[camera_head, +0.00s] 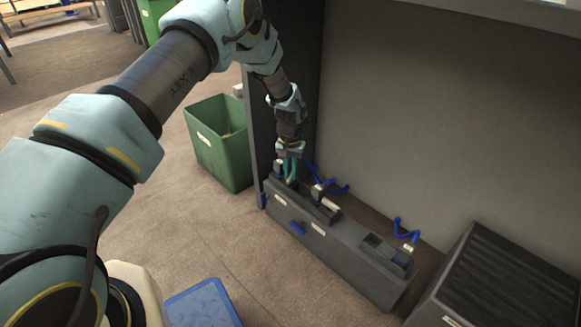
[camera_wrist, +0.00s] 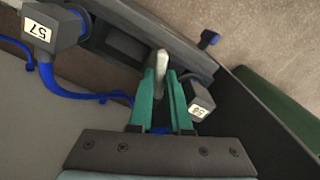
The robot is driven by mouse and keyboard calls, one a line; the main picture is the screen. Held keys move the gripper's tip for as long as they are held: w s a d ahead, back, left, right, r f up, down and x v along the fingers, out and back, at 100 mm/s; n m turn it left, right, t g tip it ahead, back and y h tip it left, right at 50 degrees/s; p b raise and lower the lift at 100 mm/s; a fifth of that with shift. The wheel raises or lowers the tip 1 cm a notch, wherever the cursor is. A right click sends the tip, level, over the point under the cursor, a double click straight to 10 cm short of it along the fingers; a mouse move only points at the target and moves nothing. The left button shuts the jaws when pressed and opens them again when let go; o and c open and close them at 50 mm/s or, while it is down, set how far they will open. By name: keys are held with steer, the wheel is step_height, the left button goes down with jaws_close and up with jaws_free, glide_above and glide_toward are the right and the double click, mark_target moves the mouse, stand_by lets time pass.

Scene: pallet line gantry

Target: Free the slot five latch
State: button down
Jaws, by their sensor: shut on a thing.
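My gripper (camera_head: 290,158) reaches down to the left end of a long dark grey slotted housing (camera_head: 345,262). In the wrist view, its two teal fingers (camera_wrist: 161,82) are closed around a pale, narrow upright lever (camera_wrist: 161,60), whose tip shows past the fingertips. The lever stands at the housing's recess. A grey block labelled 58 (camera_wrist: 202,100) is just right of the fingers. Another block, labelled 57 (camera_wrist: 50,30), is at the upper left with a blue hose. I see no slot number, so I cannot tell which is slot five.
A green bin (camera_head: 213,150) stands left of the housing. A dark upright panel (camera_head: 290,75) rises close behind the gripper. Blue hoses (camera_head: 397,228) loop behind the housing. Floor between is clear.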

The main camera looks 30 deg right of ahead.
mark_target(290, 174)
steer(key=m+p, duration=0.1)
steer(key=m, duration=0.4)
steer(key=shift+p, duration=0.4)
stand_by(0.3)
steer(key=c, duration=0.9)
jaws_free()
steer(key=shift+o, duration=0.2)
step_height(290, 174, up, 11)
steer(key=p, duration=0.3)
steer(key=shift+f, duration=0.15)
